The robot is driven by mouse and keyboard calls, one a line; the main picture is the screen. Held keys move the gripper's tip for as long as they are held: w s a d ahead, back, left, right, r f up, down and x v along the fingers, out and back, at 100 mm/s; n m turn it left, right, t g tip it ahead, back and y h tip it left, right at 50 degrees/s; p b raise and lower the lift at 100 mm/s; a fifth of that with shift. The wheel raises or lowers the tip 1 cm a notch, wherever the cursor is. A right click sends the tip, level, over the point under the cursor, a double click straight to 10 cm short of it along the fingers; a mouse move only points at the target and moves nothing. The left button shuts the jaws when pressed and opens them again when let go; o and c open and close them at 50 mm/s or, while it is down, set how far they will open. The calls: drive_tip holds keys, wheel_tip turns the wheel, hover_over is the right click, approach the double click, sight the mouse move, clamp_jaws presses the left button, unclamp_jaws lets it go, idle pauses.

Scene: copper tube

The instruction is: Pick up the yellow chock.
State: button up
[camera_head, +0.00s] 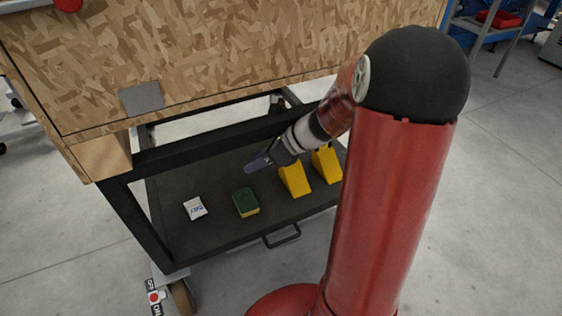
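Two yellow wedge-shaped chocks stand side by side on the lower shelf of a black cart. The left chock (295,180) is fully in view except where my arm passes close above its top. The right chock (327,165) is partly behind my red arm column. My gripper (258,163) reaches over the shelf, to the left of and behind the left chock in the picture. Its purplish fingers point down and left, apart from both chocks as far as I can see. The fingers are too small to tell whether they are open or shut.
The black shelf (175,230) also holds a green and yellow sponge (246,202) and a small white box (195,208). A wooden panel box (200,60) overhangs it on top of the cart. A cart handle (282,238) juts out in front. The shelf's back left is clear.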

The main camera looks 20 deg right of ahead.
drive_tip(key=w+d+f+m+t+b, duration=0.1)
drive_tip(key=w+d+f+m+t, duration=0.3)
drive_tip(key=m, duration=0.3)
drive_tip(key=w+d+f+m+t+b, duration=0.1)
drive_tip(key=w+d+f+m, duration=0.2)
drive_tip(key=d+f+m, duration=0.25)
drive_tip(key=m+t+h, duration=0.2)
drive_tip(key=m+t, duration=0.2)
drive_tip(key=m, duration=0.6)
hover_over(302, 172)
drive_tip(key=f, duration=0.4)
drive_tip(key=shift+s+a+f+b, duration=0.1)
drive_tip(key=shift+s+f+b, duration=0.15)
drive_tip(key=shift+b, duration=0.15)
drive_tip(key=shift+w, duration=0.25)
drive_tip(key=b+x, duration=0.1)
drive_tip(key=x, duration=0.6)
drive_tip(key=shift+w+b, duration=0.1)
drive_tip(key=shift+b, duration=0.3)
drive_tip(key=shift+c, duration=0.4)
clamp_jaws()
drive_tip(key=shift+r, duration=0.1)
